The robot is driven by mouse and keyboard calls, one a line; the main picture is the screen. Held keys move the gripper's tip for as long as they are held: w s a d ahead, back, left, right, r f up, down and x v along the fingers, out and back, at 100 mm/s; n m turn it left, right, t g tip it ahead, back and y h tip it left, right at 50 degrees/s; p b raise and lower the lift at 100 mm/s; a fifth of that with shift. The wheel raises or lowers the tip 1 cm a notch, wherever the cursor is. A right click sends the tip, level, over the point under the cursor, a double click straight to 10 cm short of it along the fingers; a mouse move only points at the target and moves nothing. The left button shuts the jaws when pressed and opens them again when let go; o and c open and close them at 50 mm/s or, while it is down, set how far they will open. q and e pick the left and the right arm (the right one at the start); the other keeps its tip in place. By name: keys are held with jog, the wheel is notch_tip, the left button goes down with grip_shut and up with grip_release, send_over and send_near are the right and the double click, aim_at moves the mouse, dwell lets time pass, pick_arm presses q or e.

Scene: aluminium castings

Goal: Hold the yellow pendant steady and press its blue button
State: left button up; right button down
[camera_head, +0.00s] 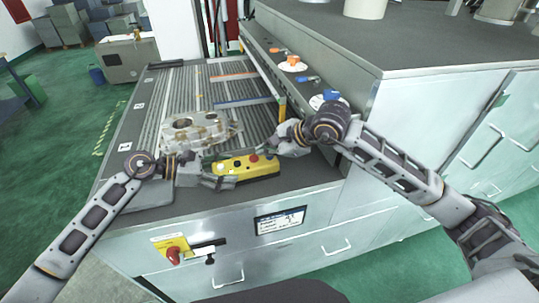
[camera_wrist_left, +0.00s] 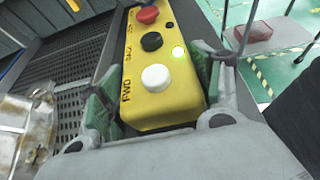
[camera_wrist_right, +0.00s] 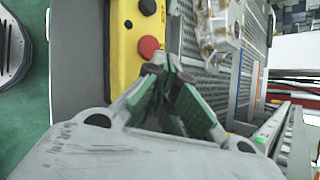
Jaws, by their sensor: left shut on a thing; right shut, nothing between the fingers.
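The yellow pendant (camera_head: 238,169) lies at the near edge of the grey bench top. My left gripper (camera_head: 222,176) is shut on the pendant's white-button end, one green finger on each side. My right gripper (camera_wrist_right: 163,72) is shut and empty, fingertips at the pendant's other end, just past the red button (camera_wrist_right: 148,47). I cannot make out the blue button clearly; the right fingers cover that area in the right wrist view.
A metal casting (camera_head: 196,131) sits on the ribbed bed (camera_head: 165,97) behind the pendant. A raised ledge with orange (camera_head: 293,62) and blue knobs runs along the right. A label holder (camera_head: 280,219) and a red switch (camera_head: 173,255) are on the bench front.

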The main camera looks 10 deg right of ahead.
pick_arm(q)
jog(key=shift+r, duration=0.15)
pick_arm(e)
jog(key=shift+w+d, duration=0.1)
pick_arm(q)
jog(key=shift+w, duration=0.1)
pick_arm(e)
jog(key=shift+w+d+r, duration=0.1)
jog(key=shift+w+r, duration=0.1)
jog(key=shift+r, duration=0.6)
jog(key=shift+r, duration=2.45)
pick_arm(q)
jog(key=o, duration=1.5)
jog(key=shift+c, duration=0.2)
jog(key=shift+v, duration=5.9)
